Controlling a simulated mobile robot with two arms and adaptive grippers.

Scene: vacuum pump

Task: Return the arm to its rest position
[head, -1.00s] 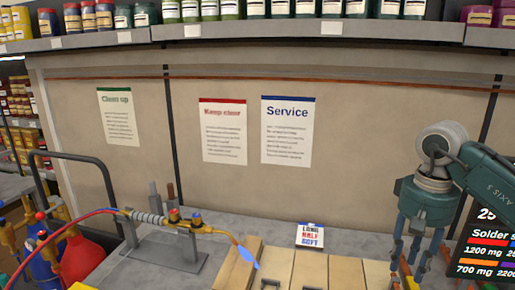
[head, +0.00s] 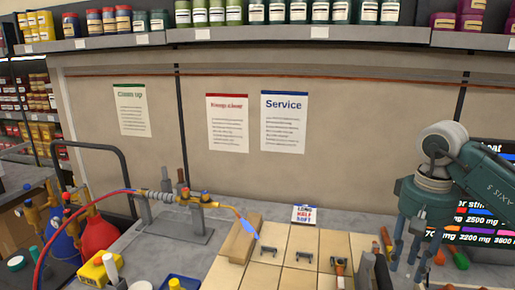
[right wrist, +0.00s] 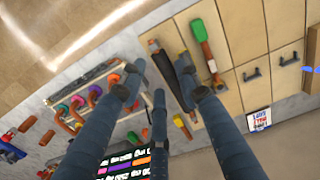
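My right gripper (head: 407,262) hangs at the right of the head view, fingers pointing down over the right end of the workbench. In the right wrist view its fingers (right wrist: 155,95) are spread apart with nothing held between them. Below and beyond the fingers, tools lie on and beside the tan tiles. My right arm (head: 485,180) comes in from the right edge, in front of a dark screen (head: 485,215). My left gripper is not in view.
A green-handled tool (right wrist: 200,40) and a small sign (head: 305,214) lie on the bench. Coloured-handled tools (right wrist: 75,105) fill a rack. Cans line the upper shelf (head: 250,34).

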